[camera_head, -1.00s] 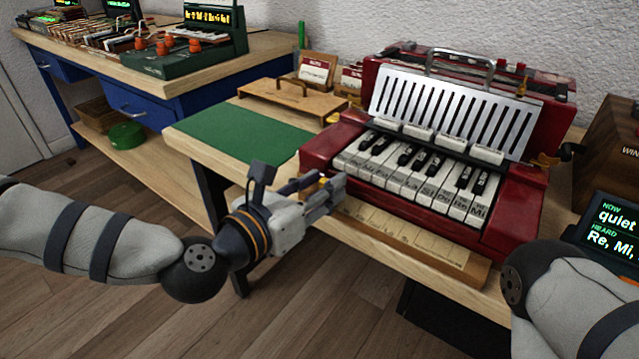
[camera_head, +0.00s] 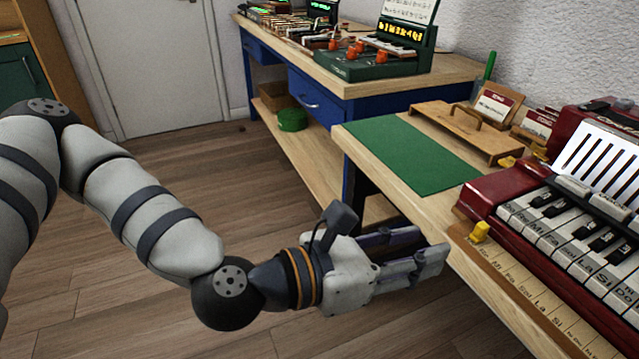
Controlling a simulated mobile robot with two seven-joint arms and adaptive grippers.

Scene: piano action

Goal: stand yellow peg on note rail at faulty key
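The yellow peg (camera_head: 480,232) stands upright near the left end of the wooden note rail (camera_head: 545,305), which runs along the front of the red keyboard instrument (camera_head: 490,193). White keys (camera_head: 553,240) with note names lie just behind the rail. I cannot read which rail label the peg stands at. My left gripper (camera_head: 436,250) is left of the peg, off the table's front edge, apart from the peg and empty. Its fingers look parted. My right gripper is not in view. The right part of the instrument and rail is cut off.
Card holders (camera_head: 497,107) stand near the wall. A second bench with a green device (camera_head: 385,50) is at the back. Floor is open to the left.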

